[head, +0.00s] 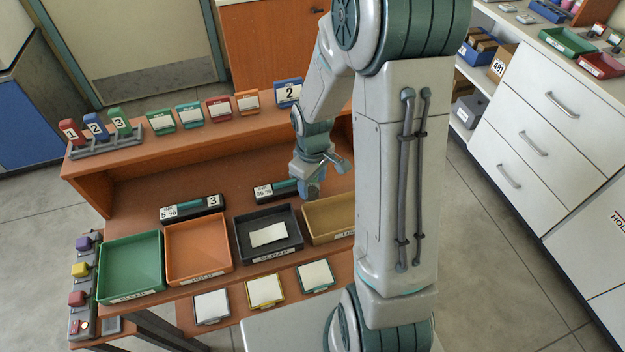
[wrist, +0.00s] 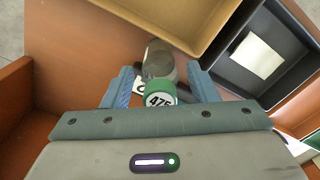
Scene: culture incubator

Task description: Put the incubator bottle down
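The incubator bottle shows in the wrist view as a green cap (wrist: 160,95) with a number on it and a clear grey body (wrist: 159,62). My gripper (wrist: 162,88) has its two blue fingers apart, one on each side of the bottle, with a visible gap on both sides. In the head view my gripper (head: 311,188) is low over the brown desk, behind the tan tray (head: 328,220). The bottle cannot be made out there. A dark holder with a white label (head: 264,192) lies beside the gripper and partly shows behind the bottle in the wrist view.
Green (head: 130,268), orange (head: 198,250) and black (head: 268,234) trays line the desk front. Another dark labelled holder (head: 192,207) lies behind the orange tray. Numbered cards (head: 97,127) stand on the raised back shelf. Bare desk lies between shelf and holders.

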